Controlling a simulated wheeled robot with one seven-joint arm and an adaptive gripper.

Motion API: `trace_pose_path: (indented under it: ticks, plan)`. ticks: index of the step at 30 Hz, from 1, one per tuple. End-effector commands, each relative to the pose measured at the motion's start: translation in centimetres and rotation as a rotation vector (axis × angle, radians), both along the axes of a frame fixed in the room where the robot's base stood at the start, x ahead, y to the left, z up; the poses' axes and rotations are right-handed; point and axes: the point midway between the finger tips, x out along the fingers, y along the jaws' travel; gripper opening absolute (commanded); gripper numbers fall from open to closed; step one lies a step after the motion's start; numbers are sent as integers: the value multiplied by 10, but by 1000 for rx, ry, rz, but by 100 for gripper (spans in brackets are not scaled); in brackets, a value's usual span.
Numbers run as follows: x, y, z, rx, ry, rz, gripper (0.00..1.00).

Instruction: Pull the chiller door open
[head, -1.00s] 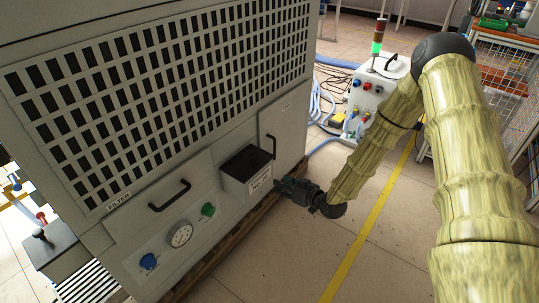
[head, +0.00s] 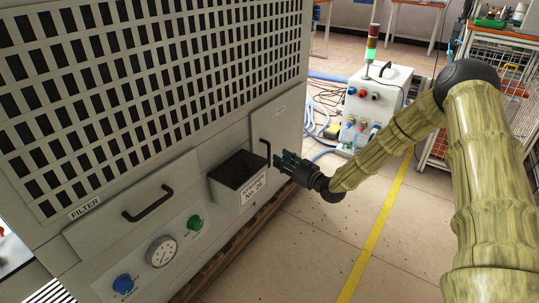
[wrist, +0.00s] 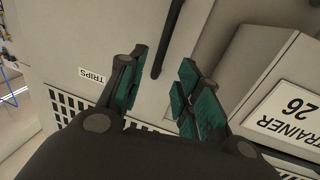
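The chiller (head: 150,90) is a large grey cabinet with a grille, filling the left of the head view. Its right-hand door panel (head: 288,122) lies flush with the front and looks closed. A black upright bar handle (head: 266,153) is on that panel; it also shows in the wrist view (wrist: 170,38). My gripper (head: 282,160) is just right of the handle, near its lower end. In the wrist view my gripper (wrist: 163,66) is open, with the handle's end lined up between the fingertips. I cannot tell whether they touch it.
A second handle (head: 148,203) marks the filter panel. A wheeled-looking grey unit with a lamp (head: 375,105) stands behind on the floor.

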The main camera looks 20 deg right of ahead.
Motion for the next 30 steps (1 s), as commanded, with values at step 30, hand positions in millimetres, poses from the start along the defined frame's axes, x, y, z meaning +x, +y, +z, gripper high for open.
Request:
trace_pose_path:
  ticks: [30]
  plan:
    - [70, 33, -1, 0, 1, -4, 23]
